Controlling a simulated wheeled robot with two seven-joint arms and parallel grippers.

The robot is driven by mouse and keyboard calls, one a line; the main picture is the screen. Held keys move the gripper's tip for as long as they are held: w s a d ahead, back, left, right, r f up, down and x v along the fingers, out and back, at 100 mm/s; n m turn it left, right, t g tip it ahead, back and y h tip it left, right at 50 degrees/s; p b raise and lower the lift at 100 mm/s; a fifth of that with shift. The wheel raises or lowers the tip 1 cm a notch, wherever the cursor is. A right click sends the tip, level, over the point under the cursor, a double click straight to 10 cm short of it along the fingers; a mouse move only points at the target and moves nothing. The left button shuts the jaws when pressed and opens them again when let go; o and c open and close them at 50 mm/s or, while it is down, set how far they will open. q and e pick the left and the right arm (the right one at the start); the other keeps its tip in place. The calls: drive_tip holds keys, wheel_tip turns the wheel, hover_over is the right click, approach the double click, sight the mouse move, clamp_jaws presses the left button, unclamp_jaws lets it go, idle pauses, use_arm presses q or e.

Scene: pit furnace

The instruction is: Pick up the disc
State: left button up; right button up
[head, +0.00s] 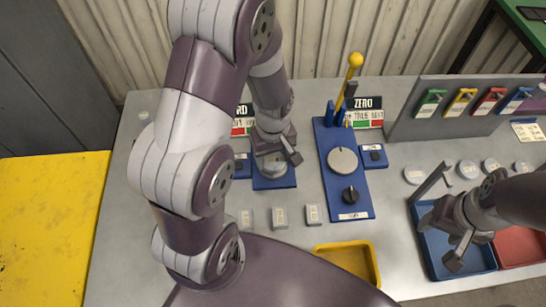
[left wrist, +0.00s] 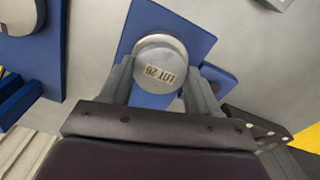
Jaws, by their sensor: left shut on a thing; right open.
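A round silvery disc (left wrist: 159,58) with a label that seems to read "LOT 26" upside down is between the two fingers of my left gripper (left wrist: 160,82) in the left wrist view. The fingers touch its sides, so the gripper is shut on it. In the head view my left gripper (head: 279,158) is over a blue plate (head: 275,182), and the disc (head: 270,168) is partly hidden by it. I cannot tell whether the disc is clear of the plate. My right gripper (head: 449,243) is open and empty over a blue tray (head: 431,262) at the right.
A blue stand (head: 342,190) with a yellow-knobbed lever (head: 354,62), a round pan and a black knob stands right of the left gripper. Several small labelled blocks (head: 279,217) and a yellow tray (head: 374,264) lie in front. Several pale discs (head: 468,170) lie at right.

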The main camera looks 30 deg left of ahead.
sight(278, 162)
use_arm(q)
drive_tip(key=r, duration=0.2)
drive_tip(key=d+r, duration=0.1)
drive_tip(key=r, duration=0.1)
drive_tip(key=shift+d, duration=0.15)
drive_tip(key=s+d+r, duration=0.1)
drive_tip(key=d+r, duration=0.5)
drive_tip(key=d, duration=0.4)
drive_tip(key=shift+d+r, duration=0.25)
